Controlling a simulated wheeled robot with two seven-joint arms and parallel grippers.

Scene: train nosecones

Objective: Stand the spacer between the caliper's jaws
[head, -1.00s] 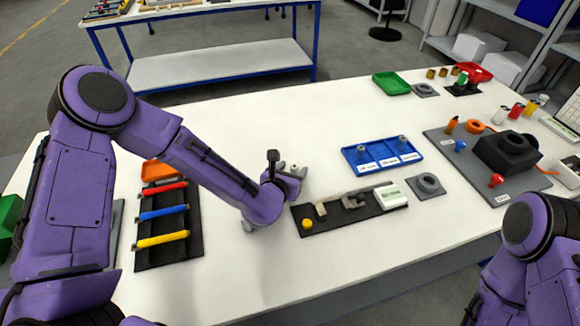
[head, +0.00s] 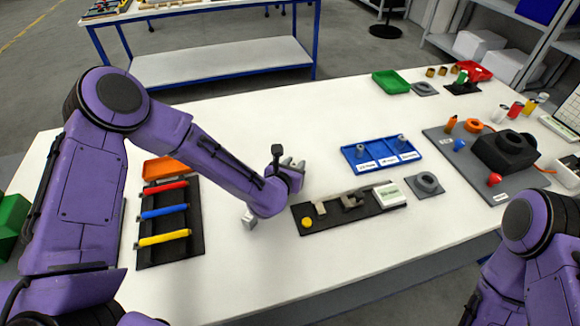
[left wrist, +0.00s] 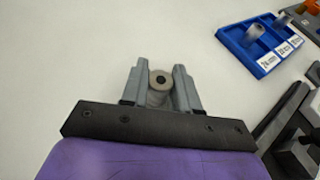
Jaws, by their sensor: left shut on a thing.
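My left gripper (head: 293,163) is over bare white table, left of the blue tray and beyond the left end of the caliper. In the left wrist view, its grey fingers (left wrist: 160,88) are shut on the spacer (left wrist: 160,78), a grey cylinder with a dark hole in its top. It stands roughly upright between the fingers; its lower part is partly hidden. The caliper (head: 370,191) lies on a black base (head: 333,221), with grey jaws and a white display box at its right. Nothing shows between the jaws. My right gripper is out of view.
The blue tray (head: 376,168) holds two grey cylinders behind white labels. A grey ring block (head: 427,185) sits right of the caliper. A black rack (head: 168,253) with red, blue and yellow handles is at left.

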